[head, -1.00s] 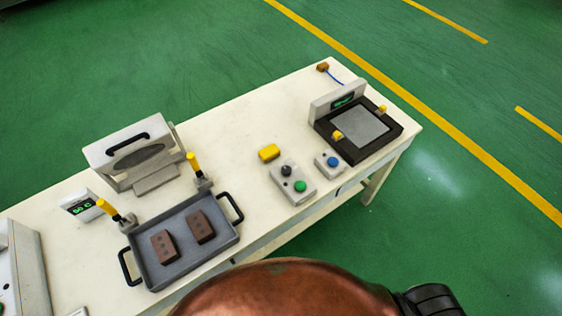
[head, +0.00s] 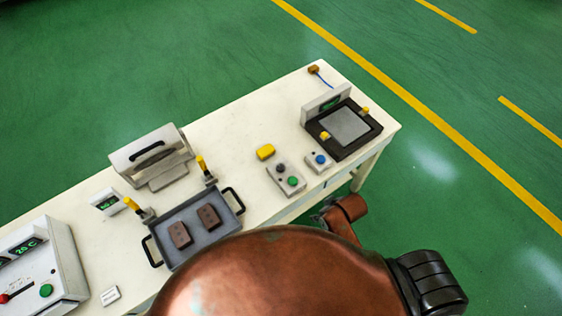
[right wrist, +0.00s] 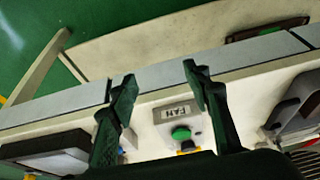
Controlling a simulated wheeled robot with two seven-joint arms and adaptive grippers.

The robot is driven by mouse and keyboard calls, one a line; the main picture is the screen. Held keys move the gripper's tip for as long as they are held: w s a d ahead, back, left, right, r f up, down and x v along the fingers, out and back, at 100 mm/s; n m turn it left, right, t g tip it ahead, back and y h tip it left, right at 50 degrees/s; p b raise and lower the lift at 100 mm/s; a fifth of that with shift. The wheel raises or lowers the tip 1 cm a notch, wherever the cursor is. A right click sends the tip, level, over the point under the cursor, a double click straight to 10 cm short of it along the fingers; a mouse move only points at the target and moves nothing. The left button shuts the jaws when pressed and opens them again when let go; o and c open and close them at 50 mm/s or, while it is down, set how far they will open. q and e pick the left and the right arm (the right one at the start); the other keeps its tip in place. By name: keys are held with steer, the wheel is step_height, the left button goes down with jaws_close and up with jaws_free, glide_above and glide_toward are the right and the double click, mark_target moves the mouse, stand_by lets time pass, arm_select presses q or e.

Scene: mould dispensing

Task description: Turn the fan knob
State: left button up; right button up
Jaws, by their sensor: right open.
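The fan control box (head: 285,179) is a small grey box on the table with a black knob (head: 280,168) and a green button (head: 292,181). In the right wrist view its FAN label (right wrist: 178,111) and green button (right wrist: 181,133) show between my fingers; the black knob is hard to make out there. My right gripper (right wrist: 160,78) is open and empty, its two dark fingers pointing over the table edge toward the box, apart from it. In the head view the right gripper (head: 323,215) is small and partly hidden by my arm, off the table's front edge. My left gripper is out of view.
A grey box with a blue button (head: 320,160) stands right of the fan box, then a dark plate device (head: 342,130). A tray (head: 190,215) with two brown blocks stands to the left. A larger control panel (head: 45,275) is at far left.

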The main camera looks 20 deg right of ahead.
steer(key=w+a+r+n+y, duration=0.25)
steer(key=w+a+n, duration=0.3)
steer(key=a, duration=0.35)
step_height(320, 180, up, 5)
steer(key=n+g+h, duration=0.4)
steer(key=n, duration=0.4)
glide_above(281, 167)
steer(key=shift+s+a+r, duration=0.1)
steer(key=shift+a+r, duration=0.1)
steer(key=shift+d, duration=0.15)
steer(key=shift+f+p, duration=0.3)
steer(key=shift+f, duration=3.45)
steer(key=shift+p, duration=0.3)
steer(key=c, duration=1.1)
